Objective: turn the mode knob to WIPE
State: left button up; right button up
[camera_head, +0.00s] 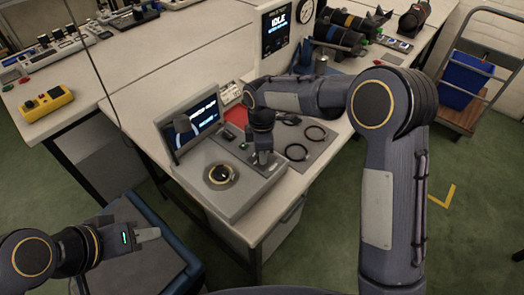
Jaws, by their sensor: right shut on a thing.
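A grey console (204,200) stands at the front corner of the bench with a tilted screen (196,124) at its back. A round black dial-like part (220,176) with a pale ring sits on its top, uncovered. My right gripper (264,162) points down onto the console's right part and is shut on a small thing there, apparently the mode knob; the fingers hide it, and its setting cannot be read. My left gripper (150,234) is low at the left, away from the console; its finger gap is unclear.
A wall display (277,20) reads IDLE. A grey mat (318,138) with black rings (297,152) lies right of the console. A yellow box (46,103) stands on the left bench. A blue-edged surface (168,236) is below my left gripper. A trolley (470,85) stands far right.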

jog(key=m, duration=0.5)
jog(key=shift+m, duration=0.3)
jog(key=m, duration=0.5)
jog(key=shift+w+m, duration=0.1)
jog(key=shift+m, duration=0.3)
jog(key=o, duration=1)
jog(key=shift+r, duration=0.1)
notch_tip(320, 180, up, 8)
jog(key=shift+f+b, duration=0.15)
jog(key=shift+b, duration=0.15)
